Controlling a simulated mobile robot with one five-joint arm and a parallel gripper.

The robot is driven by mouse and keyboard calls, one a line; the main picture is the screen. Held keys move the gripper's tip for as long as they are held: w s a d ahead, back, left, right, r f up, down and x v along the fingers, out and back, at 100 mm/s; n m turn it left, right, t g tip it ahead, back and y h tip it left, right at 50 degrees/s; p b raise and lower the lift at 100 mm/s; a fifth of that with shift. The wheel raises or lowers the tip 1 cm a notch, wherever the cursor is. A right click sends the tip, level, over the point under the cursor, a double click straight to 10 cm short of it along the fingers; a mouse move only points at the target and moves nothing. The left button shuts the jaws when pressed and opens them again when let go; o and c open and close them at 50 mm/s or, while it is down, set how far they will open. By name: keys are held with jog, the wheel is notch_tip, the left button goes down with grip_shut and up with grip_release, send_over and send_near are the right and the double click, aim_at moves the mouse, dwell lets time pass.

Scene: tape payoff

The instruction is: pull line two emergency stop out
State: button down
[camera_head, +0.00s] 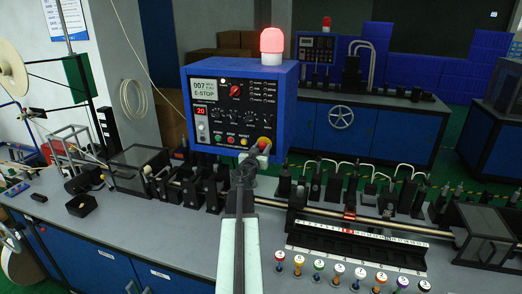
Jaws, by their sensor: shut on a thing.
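A blue control box (288,92) stands over the bench in the middle of the view. Its screen (205,91) reads "007" and "E-STOP". A red lamp (272,42) is lit on top of it. The emergency stop (264,142) is a red knob on a yellow base at the panel's lower right. My gripper (258,151) is at this knob and shut on it. The fingers cover part of the knob, so I cannot tell whether it is pushed in or out. My arm reaches up to it from the bottom of the view.
Small numbered coloured knobs (319,270) line the bench front at right, below a black tray and a ruler (400,241). Black machine parts (185,180) fill the bench left of my arm. A second blue machine (322,48) with a red lamp stands behind.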

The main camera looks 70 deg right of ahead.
jog(key=shift+a, duration=0.65)
jog(key=c, duration=0.9)
grip_release()
